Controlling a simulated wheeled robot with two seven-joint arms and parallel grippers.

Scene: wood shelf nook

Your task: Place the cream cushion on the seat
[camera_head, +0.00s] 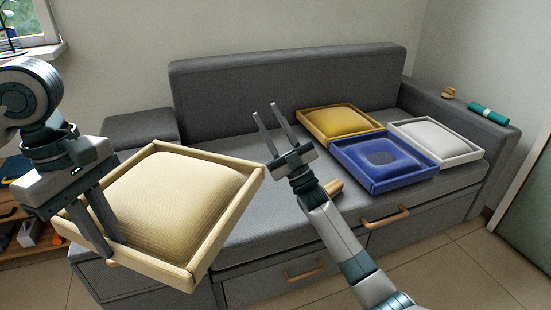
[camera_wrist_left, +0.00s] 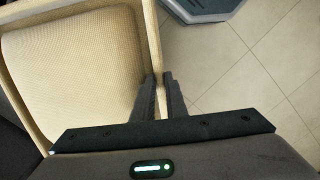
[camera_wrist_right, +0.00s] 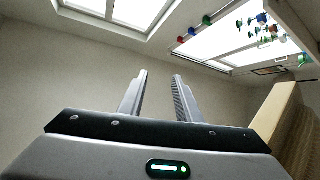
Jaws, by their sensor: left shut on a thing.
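The cream cushion (camera_head: 175,205) sits in a square wood-coloured tray-like frame (camera_head: 225,232). My left gripper (camera_head: 108,250) is shut on the near left rim of that frame and holds it tilted, in front of the left part of the grey seat (camera_head: 262,225). In the left wrist view the fingers (camera_wrist_left: 160,95) straddle the frame's rim, with the cream cushion (camera_wrist_left: 75,65) to the left. My right gripper (camera_head: 273,120) is open and empty, pointing up in front of the sofa back. In the right wrist view its fingers (camera_wrist_right: 152,98) are apart with nothing between them.
On the seat's right part lie framed yellow (camera_head: 340,121), blue (camera_head: 385,160) and white (camera_head: 435,138) cushions. The right armrest (camera_head: 455,108) carries a teal roll (camera_head: 487,112) and a small wooden item (camera_head: 448,93). Drawers with wooden handles (camera_head: 303,274) are below.

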